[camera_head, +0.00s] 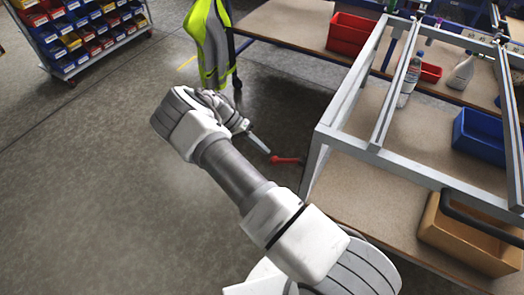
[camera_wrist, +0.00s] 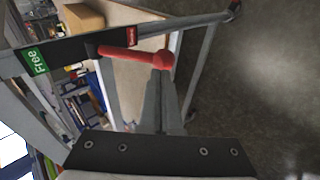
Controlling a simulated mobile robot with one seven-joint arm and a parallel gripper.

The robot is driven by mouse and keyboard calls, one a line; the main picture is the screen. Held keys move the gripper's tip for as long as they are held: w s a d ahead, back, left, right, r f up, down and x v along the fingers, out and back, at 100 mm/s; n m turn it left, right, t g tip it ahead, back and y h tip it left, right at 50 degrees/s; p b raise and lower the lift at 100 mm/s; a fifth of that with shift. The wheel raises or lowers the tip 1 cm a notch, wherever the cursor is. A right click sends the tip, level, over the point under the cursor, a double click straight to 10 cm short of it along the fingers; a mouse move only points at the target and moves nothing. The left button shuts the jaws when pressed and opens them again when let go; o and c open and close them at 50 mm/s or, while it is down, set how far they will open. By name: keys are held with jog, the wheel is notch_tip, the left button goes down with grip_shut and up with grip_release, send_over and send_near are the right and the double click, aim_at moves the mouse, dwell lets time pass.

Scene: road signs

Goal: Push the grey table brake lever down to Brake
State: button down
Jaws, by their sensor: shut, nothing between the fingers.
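The red brake lever (camera_head: 288,160) sticks out to the left from the grey-framed table (camera_head: 345,105), near a leg. In the wrist view the lever (camera_wrist: 128,53) lies beside the frame bar, which bears a green "Free" label (camera_wrist: 35,62) and a red label (camera_wrist: 131,37) with writing too small to read. My gripper (camera_head: 268,151) is shut and empty, its tips just left of and slightly above the lever in the head view. In the wrist view the closed fingers (camera_wrist: 161,76) point at the lever's rounded end; I cannot tell whether they touch it.
A bench with a red bin (camera_head: 349,34) and bottles stands behind. A hi-vis vest (camera_head: 210,40) hangs at its end. The floor (camera_head: 80,190) to the left is clear.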

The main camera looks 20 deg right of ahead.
jog(key=f+b, duration=0.3)
jog(key=shift+s+d+f, duration=0.15)
jog(key=shift+s+d, duration=0.1)
jog(key=shift+s, duration=0.05)
